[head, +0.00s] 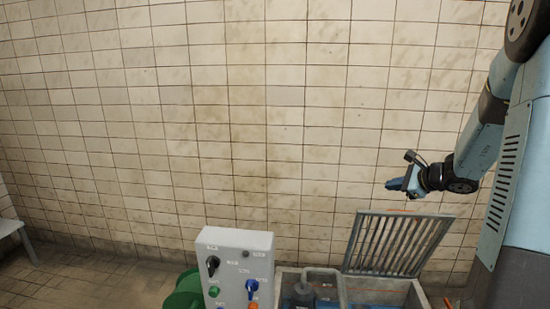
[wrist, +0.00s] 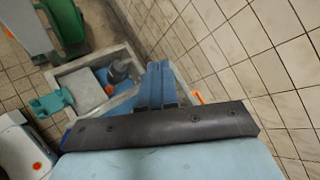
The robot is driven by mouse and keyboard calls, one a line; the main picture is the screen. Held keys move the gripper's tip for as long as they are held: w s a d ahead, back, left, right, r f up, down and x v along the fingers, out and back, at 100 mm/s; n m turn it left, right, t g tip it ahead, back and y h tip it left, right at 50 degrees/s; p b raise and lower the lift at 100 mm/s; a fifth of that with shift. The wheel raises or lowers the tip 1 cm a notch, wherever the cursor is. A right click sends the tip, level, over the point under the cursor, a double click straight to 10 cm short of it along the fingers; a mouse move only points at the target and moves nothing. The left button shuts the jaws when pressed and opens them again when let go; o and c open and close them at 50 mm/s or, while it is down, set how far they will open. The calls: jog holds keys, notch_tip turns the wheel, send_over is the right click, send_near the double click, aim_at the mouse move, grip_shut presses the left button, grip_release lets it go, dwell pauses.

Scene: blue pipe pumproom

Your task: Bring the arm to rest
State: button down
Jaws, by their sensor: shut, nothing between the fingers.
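My gripper (head: 396,185) hangs in the air at the right of the head view, in front of the tiled wall and above an open grate. In the wrist view my gripper (wrist: 158,66) shows as two blue fingers pressed together, with nothing between them. My arm comes down from the upper right of the head view, bent at the wrist, with the fingers pointing left. The gripper touches nothing that I can see.
A grey control box (head: 236,262) with knobs and buttons stands at the bottom centre. Right of it is a pit (head: 372,288) with its barred grate (head: 397,243) raised. A green object (head: 184,291) is left of the box. A bench (head: 12,229) stands far left.

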jog(key=s+a+r+n+g, duration=0.2)
jog(key=s+a+r+n, duration=0.2)
jog(key=s+a+n, duration=0.3)
jog(key=s+a+r+n+g, duration=0.3)
jog(key=s+a+r+n, duration=0.15)
jog(key=s+a, duration=0.35)
jog(key=s+r+n+h, duration=0.1)
jog(key=s+n+h, duration=0.2)
jog(key=s+n, duration=0.2)
jog(key=s+d+r+n+h, duration=0.1)
jog(key=s+n, duration=0.4)
jog(key=s, duration=0.7)
jog(key=shift+s+d+r+h, duration=0.3)
jog(key=shift+r+h, duration=0.15)
jog(key=shift+h, duration=0.45)
